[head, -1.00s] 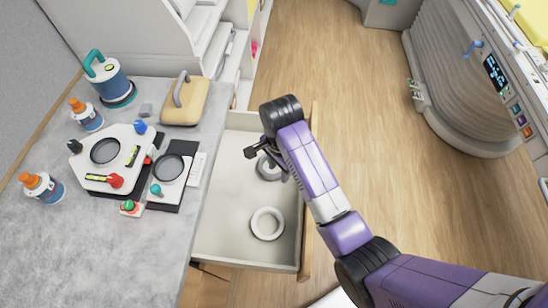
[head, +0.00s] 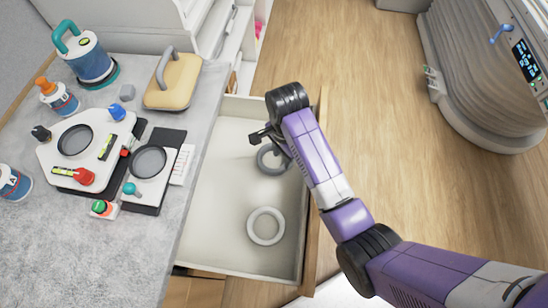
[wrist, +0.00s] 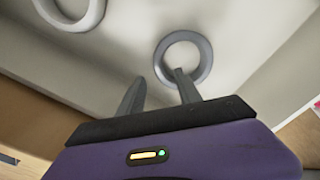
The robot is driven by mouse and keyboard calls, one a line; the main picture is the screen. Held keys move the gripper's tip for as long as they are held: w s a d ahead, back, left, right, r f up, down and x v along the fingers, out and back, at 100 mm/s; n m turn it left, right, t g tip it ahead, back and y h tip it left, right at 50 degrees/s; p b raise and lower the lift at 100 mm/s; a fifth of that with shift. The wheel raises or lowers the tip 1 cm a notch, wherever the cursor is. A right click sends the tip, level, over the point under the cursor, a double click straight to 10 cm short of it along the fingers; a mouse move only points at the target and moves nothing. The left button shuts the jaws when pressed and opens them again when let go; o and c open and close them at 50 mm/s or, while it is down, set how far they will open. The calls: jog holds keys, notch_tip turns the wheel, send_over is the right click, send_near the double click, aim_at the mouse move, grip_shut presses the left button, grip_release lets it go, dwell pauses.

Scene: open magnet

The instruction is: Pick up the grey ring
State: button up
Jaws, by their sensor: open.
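The grey ring (head: 271,160) lies flat in the open drawer, near its far right part, partly hidden by my arm in the head view. It also shows in the wrist view (wrist: 203,58), beyond my fingertips. My gripper (wrist: 158,84) is open and empty. In the wrist view its right fingertip overlaps the ring's lower edge, and its left fingertip is off to the ring's left. I cannot tell whether that finger touches the ring. In the head view my gripper (head: 262,136) is over the drawer beside the ring.
A white ring (head: 266,226) lies nearer in the same drawer (head: 215,215); it shows at the wrist view's upper left (wrist: 72,26). The drawer walls surround both rings. The grey counter (head: 75,235) on the left holds bottles, a control panel and a tan handled block (head: 173,82).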

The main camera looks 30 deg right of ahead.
aim_at(283, 167)
notch_tip(283, 167, down, 6)
jog(key=shift+s+f, duration=0.1)
jog(key=shift+f, duration=0.15)
grip_shut()
dwell(0.3)
